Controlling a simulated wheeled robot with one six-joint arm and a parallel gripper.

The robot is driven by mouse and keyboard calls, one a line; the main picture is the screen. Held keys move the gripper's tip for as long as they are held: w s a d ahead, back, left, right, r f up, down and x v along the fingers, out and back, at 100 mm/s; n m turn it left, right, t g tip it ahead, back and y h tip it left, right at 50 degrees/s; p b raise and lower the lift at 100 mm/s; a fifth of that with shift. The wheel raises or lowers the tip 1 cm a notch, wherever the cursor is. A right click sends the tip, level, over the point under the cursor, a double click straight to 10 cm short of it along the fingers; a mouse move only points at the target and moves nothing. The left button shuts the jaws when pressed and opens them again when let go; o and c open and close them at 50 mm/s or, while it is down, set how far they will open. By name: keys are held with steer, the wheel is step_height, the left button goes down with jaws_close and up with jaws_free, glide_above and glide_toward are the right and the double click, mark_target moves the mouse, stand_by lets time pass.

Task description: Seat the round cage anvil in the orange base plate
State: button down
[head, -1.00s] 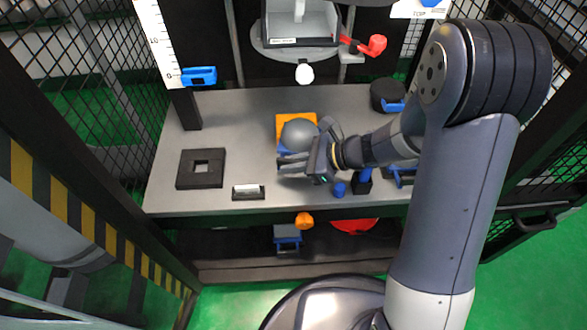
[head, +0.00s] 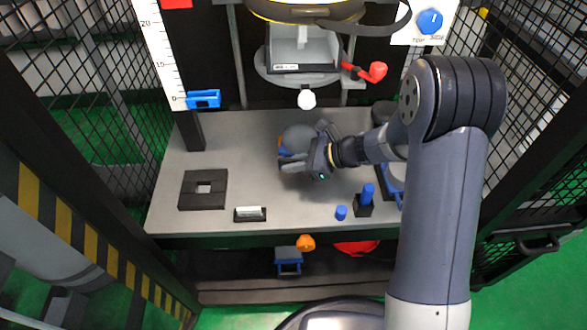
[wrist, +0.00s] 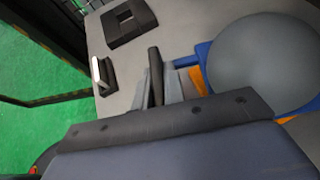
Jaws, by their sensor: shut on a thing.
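The round cage anvil, a grey dome (head: 298,137) with a blue part (head: 285,152) below it, is held in my gripper (head: 305,147). In the wrist view the grey dome (wrist: 265,65) fills the upper right, beside a finger, with blue (wrist: 204,56) at its edge. The orange base plate (head: 280,143) is almost wholly hidden behind the anvil and gripper in the head view. A bit of orange (wrist: 195,78) shows beside the blue in the wrist view. I cannot tell whether the anvil touches the plate or hangs above it.
A black square block with a square hole (head: 203,189) and a small black holder with a white piece (head: 250,213) lie on the left of the grey table (head: 240,175). Blue pegs (head: 367,193) stand at the front right. A white knob (head: 306,99) hangs behind the anvil.

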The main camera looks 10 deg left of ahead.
steer(key=shift+w+a, duration=0.2)
steer(key=shift+w, duration=0.45)
steer(key=shift+f+b, duration=0.95)
steer(key=shift+f, duration=0.45)
steer(key=shift+f, duration=0.15)
steer(key=c, duration=1.4)
jaws_free()
steer(key=shift+s, duration=0.1)
steer(key=shift+c, duration=0.2)
steer(key=shift+o, duration=0.2)
steer(key=shift+d+f, duration=0.1)
steer(key=shift+f, duration=0.05)
steer(key=p+v, duration=0.3)
steer(key=v, duration=0.7)
steer(key=shift+d+r, duration=0.3)
steer(key=shift+d, duration=0.05)
steer(key=shift+a, duration=0.1)
